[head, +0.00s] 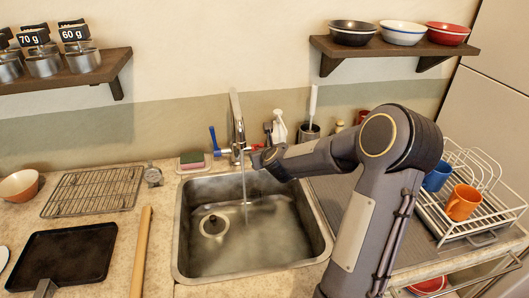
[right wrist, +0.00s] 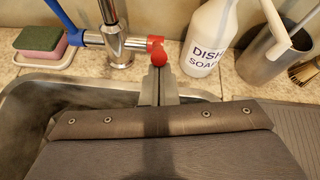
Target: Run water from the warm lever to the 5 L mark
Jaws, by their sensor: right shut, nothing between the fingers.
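The tap (head: 237,125) stands behind the sink, and a thin stream of water (head: 243,185) falls from it. The warm lever, red (right wrist: 157,50), is on the tap's right side and points forward to a round red end. The blue lever (head: 213,139) on the left side stands up. The sink (head: 181,240) holds water, with a dark plug in a pale ring (head: 213,225) on its left. I cannot make out a 5 L mark. My right gripper (right wrist: 163,85) is shut and empty, its tips right at the red lever's end; whether they touch is unclear. My left gripper is out of view.
A dish soap bottle (right wrist: 211,40) and a grey brush holder (right wrist: 265,55) stand right of the tap. A sponge (right wrist: 40,38) lies left of it. A dish rack (head: 475,215) with mugs is at right. Shelves (head: 395,48) hang above.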

